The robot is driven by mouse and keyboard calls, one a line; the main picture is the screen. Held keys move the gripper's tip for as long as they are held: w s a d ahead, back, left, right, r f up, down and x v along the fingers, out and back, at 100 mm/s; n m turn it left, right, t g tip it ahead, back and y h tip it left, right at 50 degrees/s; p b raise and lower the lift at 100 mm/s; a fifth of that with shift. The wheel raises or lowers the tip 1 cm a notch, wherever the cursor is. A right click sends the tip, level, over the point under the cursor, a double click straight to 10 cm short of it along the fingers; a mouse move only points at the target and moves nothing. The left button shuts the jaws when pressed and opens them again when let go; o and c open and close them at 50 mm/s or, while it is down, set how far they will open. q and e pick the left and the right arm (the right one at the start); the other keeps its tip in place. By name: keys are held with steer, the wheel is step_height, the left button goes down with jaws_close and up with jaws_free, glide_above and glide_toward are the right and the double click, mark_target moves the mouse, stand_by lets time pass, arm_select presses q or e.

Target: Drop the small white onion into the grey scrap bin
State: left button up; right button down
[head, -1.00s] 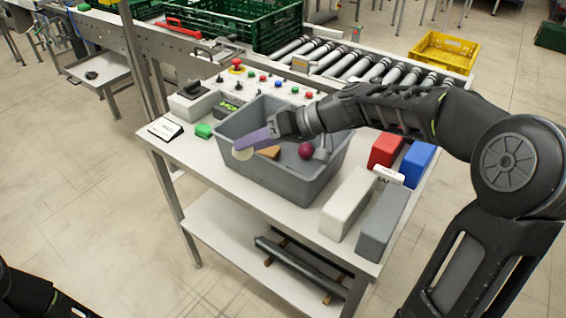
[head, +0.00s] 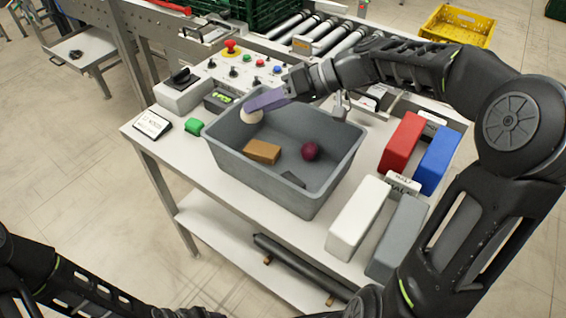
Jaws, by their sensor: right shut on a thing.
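The small white onion (head: 251,113) is at the tips of my right gripper (head: 261,103), which is shut on it. The gripper's purple-grey fingers hide part of the onion. In the picture, the onion overlaps the back left corner of the grey scrap bin (head: 255,184); its exact height above the rim is hard to tell. The open bin stands on the white table and holds a brown block (head: 262,151), a dark red round thing (head: 310,151) and a small dark grey flat piece (head: 292,179). My left arm shows at the lower left, but its gripper is not in view.
Red (head: 401,141), blue (head: 438,160), white (head: 358,217) and grey (head: 397,238) blocks stand right of the bin. A control panel with a red button (head: 231,47) lies behind.

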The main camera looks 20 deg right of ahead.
step_height(320, 180, down, 6)
steer(key=shift+w+f+p, duration=0.1)
steer(key=shift+f+p, duration=0.1)
steer(key=shift+p, duration=0.35)
step_height(320, 180, down, 3)
steer(key=shift+f+p, duration=0.2)
steer(key=shift+p, duration=0.2)
steer(key=shift+f, duration=0.2)
steer(key=shift+f+b, duration=0.65)
steer(key=shift+b, duration=0.35)
